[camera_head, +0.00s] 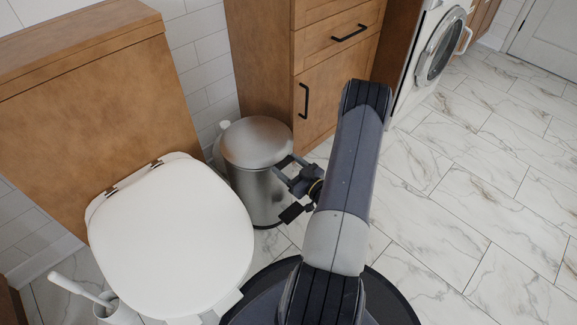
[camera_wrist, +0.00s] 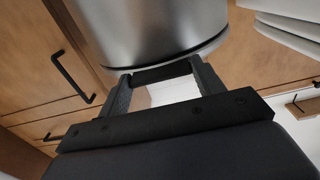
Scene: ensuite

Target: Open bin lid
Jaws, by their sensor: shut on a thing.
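The bin (camera_head: 262,190) is a brushed-metal cylinder standing between the toilet and the wooden cabinet. Its round lid (camera_head: 256,142) lies flat and closed on top. My gripper (camera_head: 284,165) is at the lid's near right edge. In the wrist view, which looks upside down, the bin (camera_wrist: 160,30) fills the top. My gripper (camera_wrist: 158,76) has its two fingers apart at the rim, with a dark bar (camera_wrist: 162,73) spanning between them. It is shut on this part at the lid's edge. The exact contact is partly hidden.
The white toilet (camera_head: 170,235) stands close left of the bin, with a toilet brush (camera_head: 90,292) beside it. The wooden cabinet (camera_head: 335,85) is right behind the bin. A washing machine (camera_head: 430,60) stands farther back. Marble floor (camera_head: 480,190) is clear on the right.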

